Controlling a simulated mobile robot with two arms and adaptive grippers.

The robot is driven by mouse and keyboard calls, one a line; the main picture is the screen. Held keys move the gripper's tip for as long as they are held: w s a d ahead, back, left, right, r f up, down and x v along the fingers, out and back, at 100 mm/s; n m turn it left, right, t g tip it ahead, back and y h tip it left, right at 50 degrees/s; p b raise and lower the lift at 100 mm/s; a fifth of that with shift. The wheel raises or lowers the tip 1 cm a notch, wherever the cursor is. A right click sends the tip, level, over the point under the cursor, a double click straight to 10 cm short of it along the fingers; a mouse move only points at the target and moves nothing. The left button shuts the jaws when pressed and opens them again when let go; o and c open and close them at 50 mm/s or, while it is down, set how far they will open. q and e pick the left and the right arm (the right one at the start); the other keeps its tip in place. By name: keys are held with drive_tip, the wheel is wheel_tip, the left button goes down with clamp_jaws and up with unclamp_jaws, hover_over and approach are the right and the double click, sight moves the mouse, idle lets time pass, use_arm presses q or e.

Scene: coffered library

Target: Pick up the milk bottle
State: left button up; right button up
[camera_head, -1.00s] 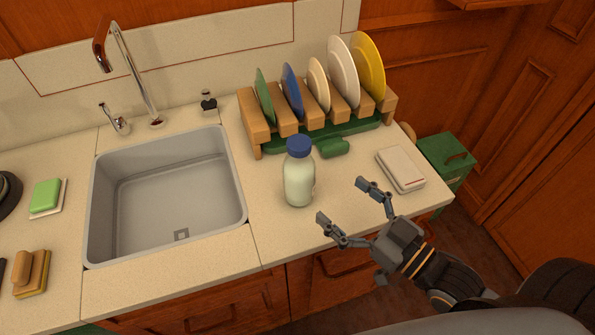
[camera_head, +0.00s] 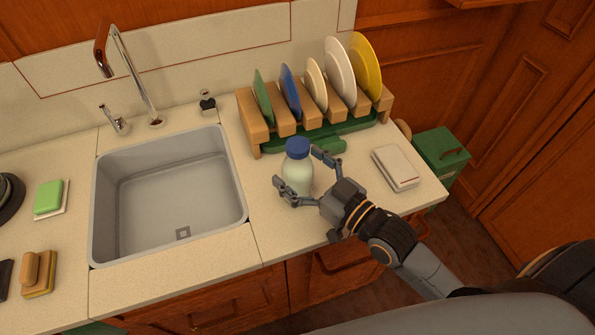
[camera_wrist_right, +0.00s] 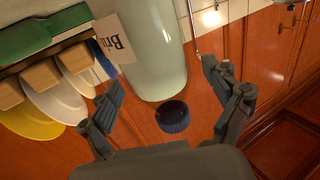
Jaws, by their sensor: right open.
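The milk bottle (camera_head: 297,181) is pale green-white with a blue cap and stands upright on the counter, right of the sink. In the right wrist view the bottle (camera_wrist_right: 155,50) shows with a label edge on its left and its dark blue cap (camera_wrist_right: 173,117). My right gripper (camera_head: 297,167) is open, with one finger on each side of the bottle. I cannot tell whether either finger touches it. My left gripper is not in view.
A white box (camera_head: 395,167) lies to the right. The sink (camera_head: 170,190) is to the left.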

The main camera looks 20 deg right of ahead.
drive_tip(key=shift+w+a, duration=0.15)
drive_tip(key=shift+w, duration=0.1)
drive_tip(key=shift+c, duration=0.4)
drive_tip(key=c, duration=1.4)
drive_tip(key=shift+c, duration=0.2)
